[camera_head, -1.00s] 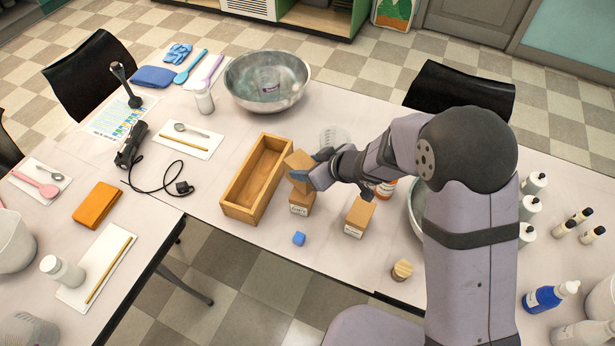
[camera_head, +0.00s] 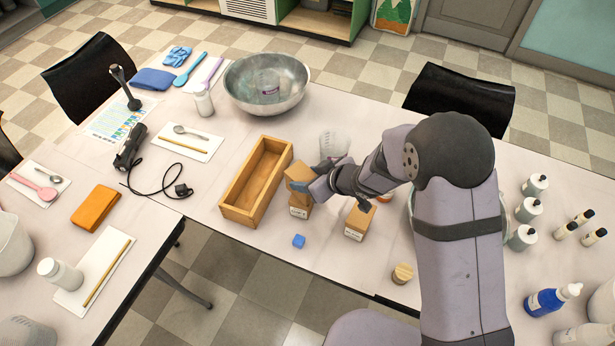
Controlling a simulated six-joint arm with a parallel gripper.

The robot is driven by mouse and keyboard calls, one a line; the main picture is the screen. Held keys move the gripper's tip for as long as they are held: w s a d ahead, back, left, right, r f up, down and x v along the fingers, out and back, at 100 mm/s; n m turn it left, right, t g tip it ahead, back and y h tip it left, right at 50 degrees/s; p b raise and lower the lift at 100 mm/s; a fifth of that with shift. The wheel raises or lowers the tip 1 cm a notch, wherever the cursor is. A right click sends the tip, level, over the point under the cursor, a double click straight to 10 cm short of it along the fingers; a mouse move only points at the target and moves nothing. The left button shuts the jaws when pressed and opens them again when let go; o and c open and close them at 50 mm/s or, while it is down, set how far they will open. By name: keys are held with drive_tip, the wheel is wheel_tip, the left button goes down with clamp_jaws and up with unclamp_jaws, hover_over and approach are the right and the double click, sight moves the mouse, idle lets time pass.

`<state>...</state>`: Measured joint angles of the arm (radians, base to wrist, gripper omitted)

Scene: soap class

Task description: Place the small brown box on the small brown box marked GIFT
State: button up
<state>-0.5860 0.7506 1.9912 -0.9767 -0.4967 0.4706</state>
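A small brown box (camera_head: 299,172) is directly above another small brown box (camera_head: 300,210) with a white label on its front. The label is too small to read. The upper box looks slightly turned relative to the lower one, and the two appear to touch, though part of the join is hidden. My gripper (camera_head: 308,182) is at the upper box, coming from the right, with a finger across its lower front. Whether the fingers press on it cannot be made out. Another labelled brown box (camera_head: 359,222) stands to the right on the table.
An open wooden tray (camera_head: 238,213) lies just left of the stacked boxes. A clear beaker (camera_head: 334,142) and a metal bowl (camera_head: 267,84) stand behind.

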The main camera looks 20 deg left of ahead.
drive_tip(key=o, duration=0.4)
drive_tip(key=shift+c, duration=0.2)
drive_tip(key=shift+r, duration=0.1)
drive_tip(key=shift+r, duration=0.15)
drive_tip(key=p+v, duration=0.1)
drive_tip(key=v, duration=1.1)
